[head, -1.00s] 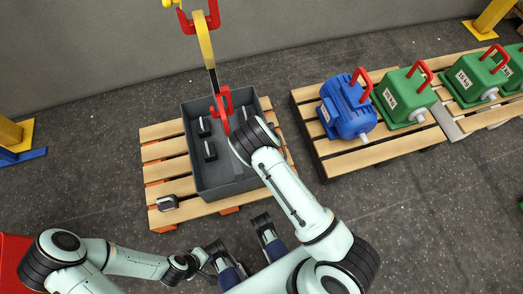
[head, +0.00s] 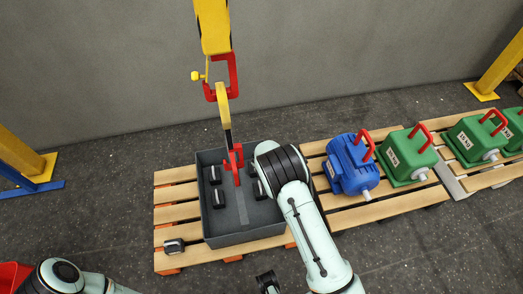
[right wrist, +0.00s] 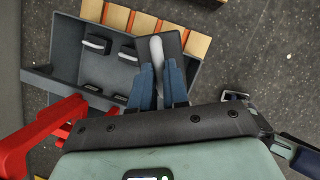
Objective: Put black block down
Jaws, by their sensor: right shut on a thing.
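My right gripper (right wrist: 158,76) shows in the right wrist view with its blue fingers shut on a black block, of which a pale bar (right wrist: 157,50) stands out between the fingertips. It is over or in the grey crate; I cannot tell whether the block touches the floor. In the head view my right arm hides the gripper and block. The grey crate (head: 243,238) stands on a wooden pallet (head: 176,195). Other black blocks sit inside: two at the left (head: 215,175) (head: 220,198), one near my arm (head: 259,188).
A red hook (head: 233,157) hangs from a yellow boom (head: 215,25) into the crate area. Another black block (head: 174,246) lies on the pallet's front left corner. A blue motor (head: 350,165) and green weights (head: 407,158) stand on pallets to the right.

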